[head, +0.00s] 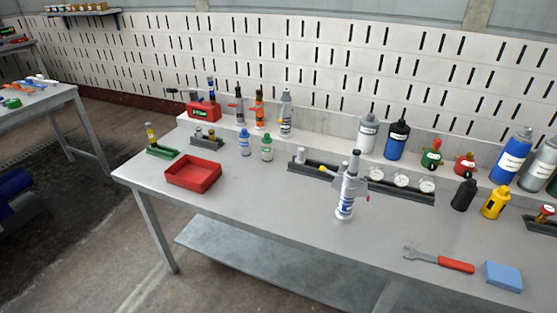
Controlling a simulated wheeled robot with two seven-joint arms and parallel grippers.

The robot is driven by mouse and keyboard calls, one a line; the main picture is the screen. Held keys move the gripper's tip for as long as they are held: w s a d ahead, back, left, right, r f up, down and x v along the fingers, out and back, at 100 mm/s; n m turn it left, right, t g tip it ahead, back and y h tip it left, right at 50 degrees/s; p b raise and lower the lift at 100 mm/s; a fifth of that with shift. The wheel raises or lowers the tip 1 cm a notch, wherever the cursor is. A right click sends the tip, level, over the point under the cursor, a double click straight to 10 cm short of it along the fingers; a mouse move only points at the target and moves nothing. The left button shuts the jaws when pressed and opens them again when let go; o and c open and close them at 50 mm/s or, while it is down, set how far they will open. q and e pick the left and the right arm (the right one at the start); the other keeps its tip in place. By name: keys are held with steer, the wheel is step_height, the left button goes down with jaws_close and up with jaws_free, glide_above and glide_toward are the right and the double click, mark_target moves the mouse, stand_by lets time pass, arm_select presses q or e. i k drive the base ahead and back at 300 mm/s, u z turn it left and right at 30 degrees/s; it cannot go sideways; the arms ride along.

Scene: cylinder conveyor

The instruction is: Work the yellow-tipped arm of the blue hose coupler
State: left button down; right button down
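A tall grey and white coupler-like device (345,207) with blue bands and a dark top stands upright near the middle of the workbench. A yellow tip (323,169) shows at its upper left, apparently on a short arm; I cannot tell its exact joint. A small red part shows on its right side. A smaller blue cylinder with a dark top (211,88) stands at the red box on the back ledge, with thin dark and yellowish parts beside it. I cannot tell for certain which is the blue hose coupler. Neither gripper is in view.
Behind the device is a dark manifold (404,194) with gauges. A red tray (193,185) lies at left; a wrench (438,260) and a blue block (503,276) lie front right. Bottles line the back ledge. The front middle of the bench (270,205) is clear.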

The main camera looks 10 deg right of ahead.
mark_target(322, 169)
steer(key=u, duration=0.05)
steer(key=i, duration=0.9)
steer(key=z, duration=0.6)
